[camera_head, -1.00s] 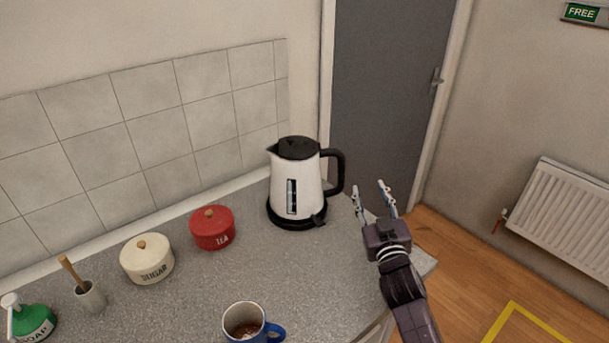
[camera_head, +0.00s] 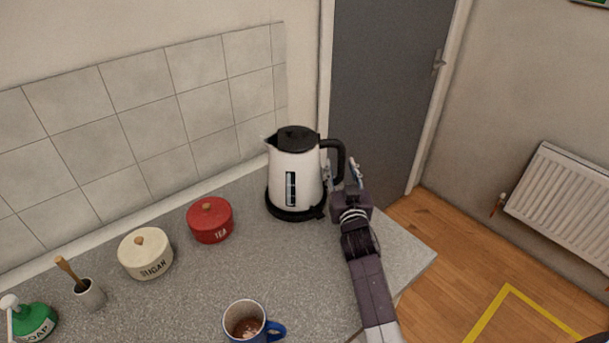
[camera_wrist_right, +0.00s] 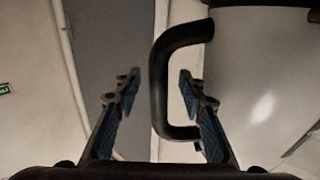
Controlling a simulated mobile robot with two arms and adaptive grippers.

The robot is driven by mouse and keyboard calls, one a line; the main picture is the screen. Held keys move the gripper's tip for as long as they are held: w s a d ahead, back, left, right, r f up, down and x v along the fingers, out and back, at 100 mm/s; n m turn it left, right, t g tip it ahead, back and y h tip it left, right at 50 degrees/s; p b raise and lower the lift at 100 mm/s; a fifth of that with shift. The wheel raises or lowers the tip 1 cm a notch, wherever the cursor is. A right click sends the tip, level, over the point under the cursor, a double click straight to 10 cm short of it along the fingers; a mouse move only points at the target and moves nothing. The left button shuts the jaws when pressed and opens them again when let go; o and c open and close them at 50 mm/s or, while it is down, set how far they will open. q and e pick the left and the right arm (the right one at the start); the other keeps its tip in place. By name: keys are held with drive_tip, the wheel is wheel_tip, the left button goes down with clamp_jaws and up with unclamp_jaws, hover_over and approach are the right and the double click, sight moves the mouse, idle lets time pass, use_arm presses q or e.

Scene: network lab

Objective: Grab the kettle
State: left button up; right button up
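The kettle (camera_head: 308,182) is white with a black lid and stands upright on its black base (camera_head: 290,213) on the counter. Its black handle (camera_head: 340,160) faces right, towards my right gripper (camera_head: 342,172). In the right wrist view the handle (camera_wrist_right: 158,90) stands between the two fingers of the right gripper (camera_wrist_right: 160,90), nearer the right finger. That gripper is open, with a gap visible between the left finger and the handle. My left gripper is not in view.
A blue mug (camera_head: 243,320) stands in front. The counter (camera_head: 275,265) between mug and kettle is clear.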

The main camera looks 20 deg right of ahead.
drive_tip(key=shift+w+d, duration=0.15)
drive_tip(key=shift+w, duration=0.05)
drive_tip(key=c, duration=0.4)
clamp_jaws()
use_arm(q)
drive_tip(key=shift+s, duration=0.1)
use_arm(e)
drive_tip(key=shift+r, duration=0.4)
drive_tip(key=shift+w+f, duration=0.1)
